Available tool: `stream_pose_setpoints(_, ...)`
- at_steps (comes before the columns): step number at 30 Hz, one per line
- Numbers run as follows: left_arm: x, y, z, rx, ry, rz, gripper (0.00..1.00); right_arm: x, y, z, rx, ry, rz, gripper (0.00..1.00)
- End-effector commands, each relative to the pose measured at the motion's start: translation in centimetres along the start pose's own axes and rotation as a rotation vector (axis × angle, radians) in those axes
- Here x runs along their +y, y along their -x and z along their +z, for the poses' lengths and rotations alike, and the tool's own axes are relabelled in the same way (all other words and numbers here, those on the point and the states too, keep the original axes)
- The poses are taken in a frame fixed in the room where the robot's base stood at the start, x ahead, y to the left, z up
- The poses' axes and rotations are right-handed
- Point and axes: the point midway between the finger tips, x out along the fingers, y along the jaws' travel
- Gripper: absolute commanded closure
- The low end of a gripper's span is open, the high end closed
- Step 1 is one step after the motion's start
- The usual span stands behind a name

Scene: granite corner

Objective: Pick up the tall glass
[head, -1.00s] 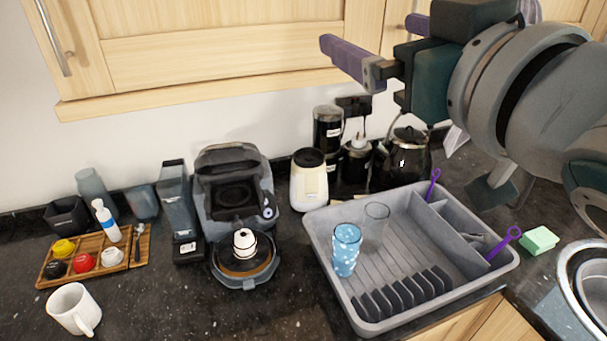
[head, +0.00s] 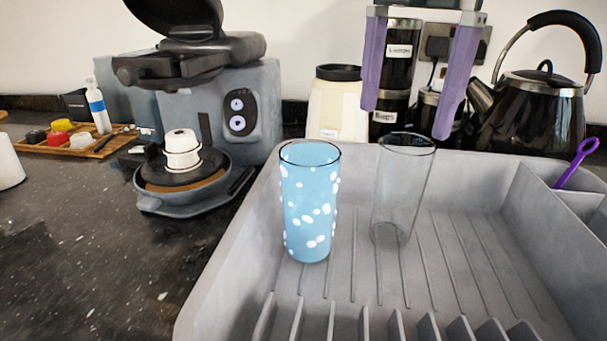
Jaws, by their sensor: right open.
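Two tall glasses stand upright in the grey dish rack. One is a blue glass with white spots (head: 311,210); the other is a clear, see-through glass (head: 402,190) to its right and slightly farther back. They stand apart. My right gripper (head: 407,122) points down at the top, its two purple fingers spread wide with nothing between them. The fingertips show just above and around the clear glass's rim in the picture; how far behind or over it they are is hard to tell. My left gripper is out of view.
The grey dish rack (head: 235,255) has raised walls and slots at the front. A black kettle (head: 530,112), a cream jar (head: 335,105) and black canisters stand behind it. A grey appliance (head: 215,110) stands left. A purple-handled utensil (head: 577,163) is at right.

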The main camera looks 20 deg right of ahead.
Motion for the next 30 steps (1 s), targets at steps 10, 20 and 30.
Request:
stream_pose_setpoints(10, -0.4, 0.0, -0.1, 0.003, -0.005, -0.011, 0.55, -0.6, -4.2, 0.9, -0.028, -0.030, -0.023, 0.00)
stream_pose_setpoints(20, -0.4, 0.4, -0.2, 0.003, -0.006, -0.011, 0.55, -1.3, -8.5, 1.2, -0.026, -0.027, -0.023, 0.00)
stream_pose_setpoints(30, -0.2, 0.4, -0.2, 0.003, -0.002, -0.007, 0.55, -1.2, -9.7, 1.2, -0.027, -0.026, -0.019, 0.00)
